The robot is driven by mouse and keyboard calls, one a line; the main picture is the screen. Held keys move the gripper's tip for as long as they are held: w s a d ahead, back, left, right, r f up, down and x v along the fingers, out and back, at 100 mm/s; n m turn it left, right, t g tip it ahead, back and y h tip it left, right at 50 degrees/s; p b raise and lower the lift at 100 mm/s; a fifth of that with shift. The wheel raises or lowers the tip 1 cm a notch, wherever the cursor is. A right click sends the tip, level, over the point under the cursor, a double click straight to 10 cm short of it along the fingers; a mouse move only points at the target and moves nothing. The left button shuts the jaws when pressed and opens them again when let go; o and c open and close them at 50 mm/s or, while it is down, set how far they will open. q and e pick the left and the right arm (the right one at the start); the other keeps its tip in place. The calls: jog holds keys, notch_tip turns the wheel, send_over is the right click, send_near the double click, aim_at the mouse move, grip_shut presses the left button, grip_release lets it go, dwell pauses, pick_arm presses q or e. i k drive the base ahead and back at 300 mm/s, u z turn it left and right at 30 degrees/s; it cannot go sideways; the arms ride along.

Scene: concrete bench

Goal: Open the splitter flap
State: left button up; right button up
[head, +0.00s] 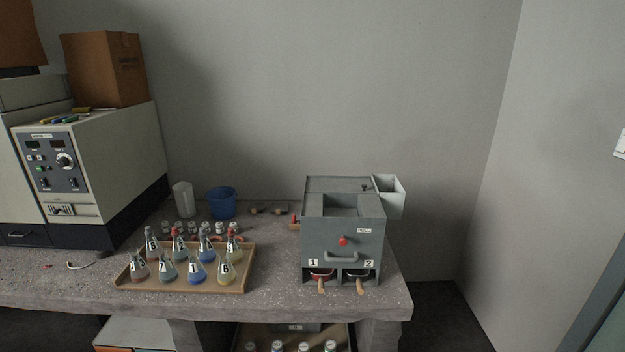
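The splitter (318,236) is a grey metal box at the right end of the concrete bench. Its top has a square recess (345,205). Its front carries a red knob (343,241), a label reading PULL (364,231) and a grey bar handle (342,258). Below are two openings marked 1 (313,262) and 2 (369,264), each with a wooden-handled scoop or pan at it. I cannot tell for sure which part is the flap or how it stands. Neither of my grippers shows in the head view.
A wooden tray (246,271) of numbered flasks stands left of the splitter on the bench (280,302). A blue cup (221,203), a white beaker (183,199) and small jars are behind it. A grey bin (393,197) adjoins the splitter's upper right. A large instrument (110,165) fills the left.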

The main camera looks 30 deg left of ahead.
aim_at(314, 184)
jog(key=u, duration=0.15)
jog(key=i, duration=1.1)
jog(key=z, duration=0.35)
